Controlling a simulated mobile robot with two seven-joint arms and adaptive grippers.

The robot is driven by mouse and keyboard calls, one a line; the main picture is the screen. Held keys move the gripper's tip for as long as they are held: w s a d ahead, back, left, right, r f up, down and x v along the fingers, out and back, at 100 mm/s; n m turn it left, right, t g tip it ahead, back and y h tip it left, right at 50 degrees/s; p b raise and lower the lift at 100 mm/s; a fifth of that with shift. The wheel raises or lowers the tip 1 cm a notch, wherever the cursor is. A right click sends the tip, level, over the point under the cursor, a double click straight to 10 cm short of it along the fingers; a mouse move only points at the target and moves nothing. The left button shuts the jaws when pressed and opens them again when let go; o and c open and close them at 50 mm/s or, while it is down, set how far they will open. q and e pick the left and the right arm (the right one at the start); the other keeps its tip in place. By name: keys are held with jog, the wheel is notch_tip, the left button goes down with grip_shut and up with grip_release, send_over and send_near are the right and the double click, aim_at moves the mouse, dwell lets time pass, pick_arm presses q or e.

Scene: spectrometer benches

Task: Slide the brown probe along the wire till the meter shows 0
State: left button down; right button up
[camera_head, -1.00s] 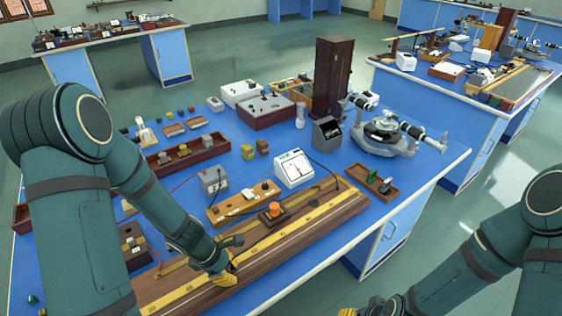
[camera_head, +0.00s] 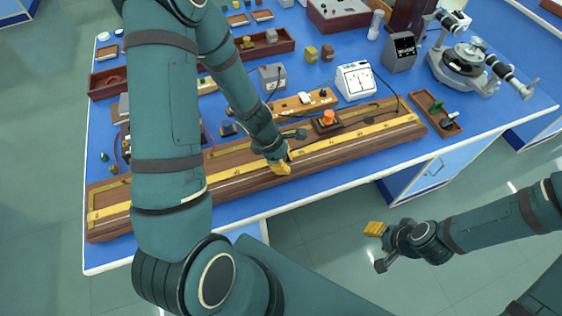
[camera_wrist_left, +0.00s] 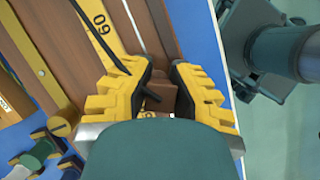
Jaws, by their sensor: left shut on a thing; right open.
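The long wooden wire board (camera_head: 110,228) with its yellow scale runs along the bench's front edge. My left gripper (camera_head: 283,165) is over the board's front strip. In the left wrist view my left gripper (camera_wrist_left: 167,80) is shut on the small brown probe (camera_wrist_left: 160,96), whose dark lead runs up and left past the scale mark 60. The fingers hide part of the probe. The white meter (camera_head: 355,80) stands behind the board; its needle is too small to read. My right gripper (camera_head: 375,229) is open and empty above the floor, in front of the bench.
A brown block with an orange knob (camera_head: 328,118) sits on the board to the right of my left gripper. A grey box (camera_head: 272,76) stands behind. A spectrometer (camera_head: 467,67) and a small wooden tray (camera_head: 437,112) are at right. Floor in front is clear.

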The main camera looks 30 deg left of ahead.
aim_at(297, 166)
pick_arm(q)
jog(key=shift+w+d, duration=0.55)
jog(key=shift+w, duration=0.1)
jog(key=shift+w+d+p, duration=0.1)
jog(key=shift+w+p, duration=0.05)
jog(key=shift+p, duration=0.15)
jog(key=shift+s+f, duration=0.2)
jog(key=shift+f, duration=0.05)
dwell(2.9)
jog(key=shift+w+d+r, duration=0.1)
jog(key=shift+w+d, duration=0.05)
jog(key=shift+w, duration=0.1)
dwell(1.4)
jog(key=shift+w+d, duration=0.3)
jog(key=shift+w, duration=0.05)
dwell(0.3)
jog(key=shift+s+f, duration=0.15)
jog(key=shift+f, duration=0.05)
dwell(1.4)
